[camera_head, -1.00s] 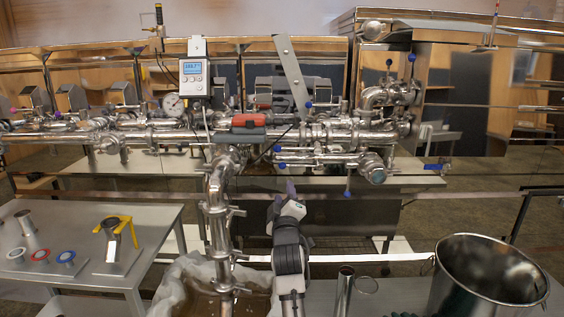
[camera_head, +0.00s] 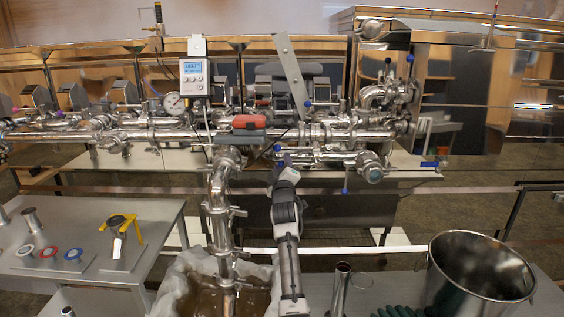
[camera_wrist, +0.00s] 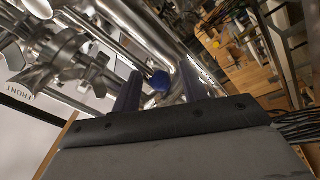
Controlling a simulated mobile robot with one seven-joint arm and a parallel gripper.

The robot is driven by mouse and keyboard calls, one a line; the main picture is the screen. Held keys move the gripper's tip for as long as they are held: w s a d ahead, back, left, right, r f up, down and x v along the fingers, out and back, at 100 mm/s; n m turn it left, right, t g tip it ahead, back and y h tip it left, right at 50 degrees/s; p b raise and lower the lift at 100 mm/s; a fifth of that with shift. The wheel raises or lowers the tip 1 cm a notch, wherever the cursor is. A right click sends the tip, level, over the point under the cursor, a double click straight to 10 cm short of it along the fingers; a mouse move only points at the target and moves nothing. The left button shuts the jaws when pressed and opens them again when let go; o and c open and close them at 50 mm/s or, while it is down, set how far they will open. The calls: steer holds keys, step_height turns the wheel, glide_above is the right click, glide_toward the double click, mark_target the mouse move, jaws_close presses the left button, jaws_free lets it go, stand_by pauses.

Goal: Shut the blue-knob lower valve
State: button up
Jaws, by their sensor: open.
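Several blue knobs show on the steel pipework. One blue knob (camera_head: 277,148) is at the left end of the lower pipe, just above my gripper (camera_head: 281,160). Another blue knob (camera_head: 345,191) hangs on a stem below the lower pipe, to the right of my gripper. In the wrist view, a blue knob (camera_wrist: 160,81) lies between the two dark fingers of my gripper (camera_wrist: 159,88), which are open around it. I cannot tell whether they touch it. My gripper covers part of the lower pipe in the head view.
A red-and-grey clamp (camera_head: 249,124) sits on the pipe above. A vertical steel pipe (camera_head: 220,210) stands close to the left of my arm. A lined bin (camera_head: 180,290) is below it. A large steel pot (camera_head: 480,275) stands at the lower right.

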steer(key=shift+w+r, duration=0.1)
steer(key=shift+w, duration=0.35)
jaws_close()
